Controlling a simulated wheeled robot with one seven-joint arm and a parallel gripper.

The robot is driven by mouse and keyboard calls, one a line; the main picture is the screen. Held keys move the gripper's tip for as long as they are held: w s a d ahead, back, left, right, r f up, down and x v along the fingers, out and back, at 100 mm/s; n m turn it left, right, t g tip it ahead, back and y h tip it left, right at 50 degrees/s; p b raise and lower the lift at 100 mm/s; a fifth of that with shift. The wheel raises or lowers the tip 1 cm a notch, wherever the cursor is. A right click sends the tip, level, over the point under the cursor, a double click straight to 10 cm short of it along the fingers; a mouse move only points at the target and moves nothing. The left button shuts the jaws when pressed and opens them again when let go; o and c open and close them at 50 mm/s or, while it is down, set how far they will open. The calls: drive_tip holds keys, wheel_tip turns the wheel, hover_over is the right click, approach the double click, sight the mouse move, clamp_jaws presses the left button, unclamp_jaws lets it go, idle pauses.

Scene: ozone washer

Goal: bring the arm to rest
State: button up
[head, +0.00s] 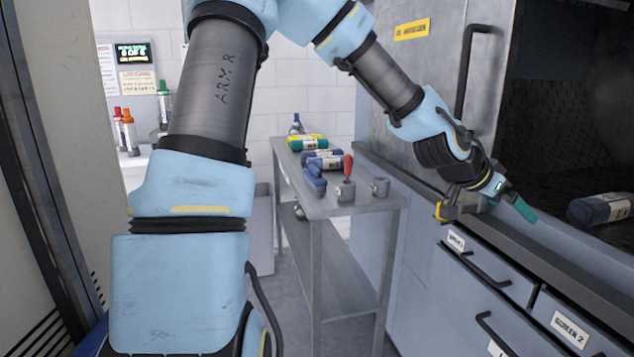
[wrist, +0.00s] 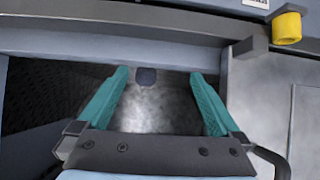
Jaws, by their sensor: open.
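My arm reaches from the left foreground across the top to the right in the head view. My gripper (head: 522,207) has teal fingers and hangs near the front edge of the open dark chamber (head: 560,110). In the wrist view, the two teal fingers of my gripper (wrist: 160,75) are spread wide with nothing held between them. A small dark thing (wrist: 146,77) shows beyond the fingertips; I cannot tell what it is. A dark bottle with a white label (head: 600,208) lies inside the chamber, apart from my gripper.
A yellow fitting (head: 441,211) sticks out by the chamber's front ledge, close to my wrist. Drawers with handles (head: 488,270) lie below. Floor shows around the cart.

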drive_tip(key=w+a+f+n+y, duration=0.25)
drive_tip(key=a+f, duration=0.25)
drive_tip(key=a, duration=0.6)
drive_tip(key=w+a+f+n+y, duration=0.1)
drive_tip(key=a+f+n+y, duration=0.3)
drive_tip(key=a, duration=0.8)
drive_tip(key=s+a+n+y, duration=0.2)
drive_tip(key=s+a+n, duration=0.1)
drive_tip(key=a, duration=0.7)
drive_tip(key=s+a+n+g+y, duration=0.1)
drive_tip(key=s+a+n, duration=0.3)
drive_tip(key=a, duration=0.6)
drive_tip(key=shift+s+a+f+g+y, duration=0.2)
drive_tip(key=shift+s+a+g+y, duration=0.15)
drive_tip(key=shift+y, duration=0.1)
drive_tip(key=shift+d, duration=0.1)
drive_tip(key=shift+c, duration=0.2)
